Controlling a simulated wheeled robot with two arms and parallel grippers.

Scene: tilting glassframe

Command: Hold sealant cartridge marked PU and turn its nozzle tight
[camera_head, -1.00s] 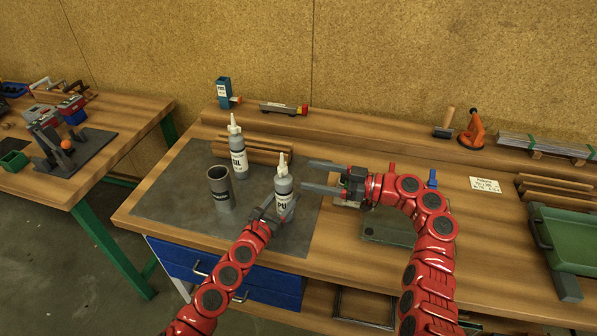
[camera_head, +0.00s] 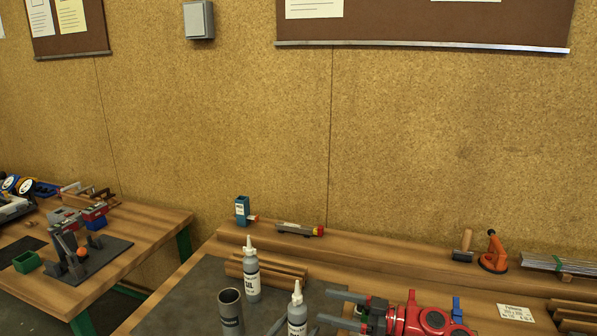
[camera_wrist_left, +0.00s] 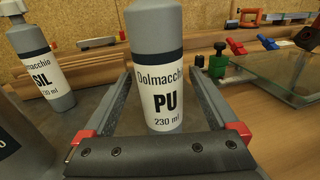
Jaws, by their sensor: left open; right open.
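The PU cartridge (camera_head: 297,318) is a grey upright bottle with a white label and a pale nozzle (camera_head: 297,291), standing at the lower edge of the head view. In the left wrist view the PU cartridge (camera_wrist_left: 160,105) stands between the spread fingers of my left gripper (camera_wrist_left: 159,78), which is open around it. Its top and nozzle are cut off there. My right gripper (camera_head: 347,309) is open to the right of the cartridge, its fingers pointing left toward it, with nothing between them.
The SIL cartridge (camera_head: 252,278) stands behind left of the PU one, and a dark grey cup (camera_head: 230,315) stands left of it. Wooden strips (camera_head: 290,272) lie behind. A glass plate with clamps (camera_wrist_left: 258,82) lies to the right in the left wrist view.

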